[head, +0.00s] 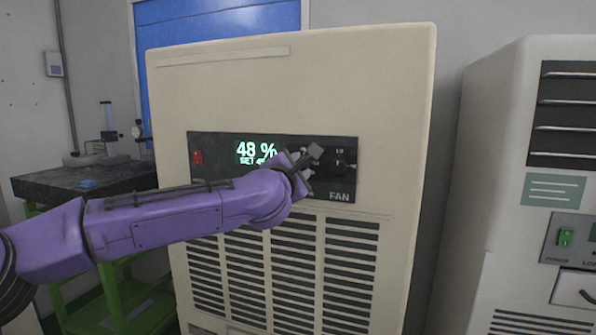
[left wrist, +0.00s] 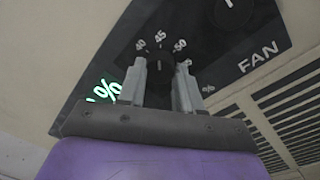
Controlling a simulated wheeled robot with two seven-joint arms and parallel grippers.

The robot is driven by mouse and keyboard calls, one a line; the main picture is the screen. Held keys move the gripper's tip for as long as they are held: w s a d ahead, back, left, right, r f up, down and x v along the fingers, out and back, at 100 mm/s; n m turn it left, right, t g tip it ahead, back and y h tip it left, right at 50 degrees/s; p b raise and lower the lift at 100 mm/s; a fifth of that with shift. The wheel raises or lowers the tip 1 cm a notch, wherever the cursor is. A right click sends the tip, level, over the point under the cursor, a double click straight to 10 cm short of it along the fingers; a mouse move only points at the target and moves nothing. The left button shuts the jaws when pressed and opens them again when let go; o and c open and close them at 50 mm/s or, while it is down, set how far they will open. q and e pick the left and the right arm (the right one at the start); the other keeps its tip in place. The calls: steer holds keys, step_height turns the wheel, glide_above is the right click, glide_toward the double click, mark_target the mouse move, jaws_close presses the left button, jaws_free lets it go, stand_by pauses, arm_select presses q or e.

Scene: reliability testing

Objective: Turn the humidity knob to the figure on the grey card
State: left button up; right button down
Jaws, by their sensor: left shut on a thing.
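The humidity knob (left wrist: 160,66) is a dark round knob with the marks 40, 45 and 50 around it, seen in the left wrist view. My left gripper (left wrist: 161,78) has its two grey fingers on either side of the knob and is shut on it. In the head view my left gripper (head: 305,160) covers the knob. The green display (head: 256,151) reads 48 % with a SET line below it, whose figure is partly hidden by my gripper. I cannot make out a grey card with a figure. My right gripper is not in view.
The black panel (head: 222,140) sits on a cream cabinet (head: 300,80). A red switch (head: 198,157) is at its left and a FAN knob (left wrist: 233,10) is close to my left gripper. Another white machine (head: 520,100) stands at right, a dark-topped bench (head: 60,184) at left.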

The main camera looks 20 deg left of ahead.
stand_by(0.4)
arm_select(q)
steer(key=o, duration=1)
steer(key=shift+o, duration=0.2)
steer(key=s+b, duration=0.3)
steer(key=s, duration=0.7)
steer(key=shift+s+f, duration=0.25)
